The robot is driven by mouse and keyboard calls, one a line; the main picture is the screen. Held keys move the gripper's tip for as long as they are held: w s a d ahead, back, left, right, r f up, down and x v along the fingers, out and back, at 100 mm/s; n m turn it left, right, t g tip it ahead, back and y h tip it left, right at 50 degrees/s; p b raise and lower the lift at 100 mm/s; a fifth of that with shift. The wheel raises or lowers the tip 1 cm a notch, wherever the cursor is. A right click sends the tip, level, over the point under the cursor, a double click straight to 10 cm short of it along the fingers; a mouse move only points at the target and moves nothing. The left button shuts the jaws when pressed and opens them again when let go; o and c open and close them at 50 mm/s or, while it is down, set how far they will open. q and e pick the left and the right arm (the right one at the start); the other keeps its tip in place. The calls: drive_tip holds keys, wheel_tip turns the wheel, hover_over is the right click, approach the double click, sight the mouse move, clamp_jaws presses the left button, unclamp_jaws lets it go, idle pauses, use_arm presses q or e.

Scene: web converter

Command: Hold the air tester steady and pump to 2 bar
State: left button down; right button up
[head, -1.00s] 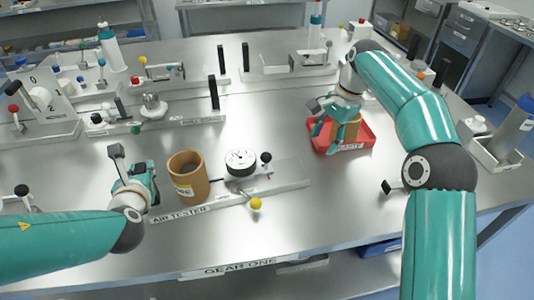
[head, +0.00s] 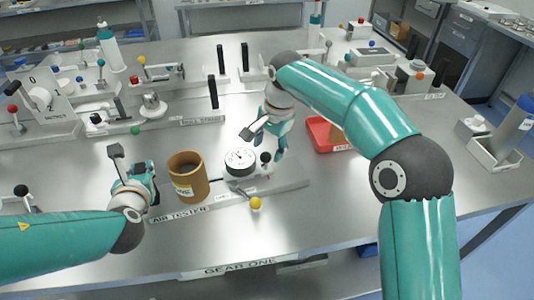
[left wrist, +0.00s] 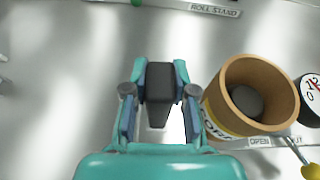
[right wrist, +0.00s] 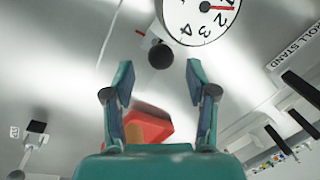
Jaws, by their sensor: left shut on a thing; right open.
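The air tester (head: 290,183) lies at the front of the bench, with a brown open cylinder (head: 187,177), a white dial gauge (head: 239,161), a black knob (head: 265,157) and a yellow-ball lever (head: 256,204). My left gripper (head: 145,180) is shut on a dark grey block (left wrist: 158,82) left of the cylinder. My right gripper (head: 277,150) is open and empty, above and beside the knob. In the right wrist view the knob (right wrist: 160,56) shows beyond the fingertips, and the dial (right wrist: 200,12) shows a red needle; I cannot tell the reading.
A red tray (head: 318,134) holding a brown piece stands to the right, partly behind my right arm. The roll stand (head: 190,122) with its black uprights lies behind the tester. The bench front right of the tester is clear.

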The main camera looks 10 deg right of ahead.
sight(267, 154)
drive_tip(key=shift+w+a+f, duration=0.1)
drive_tip(key=shift+w+f, duration=0.05)
drive_tip(key=shift+f, duration=0.7)
drive_tip(key=shift+w+a+f, duration=0.1)
drive_tip(key=shift+f, duration=0.75)
clamp_jaws()
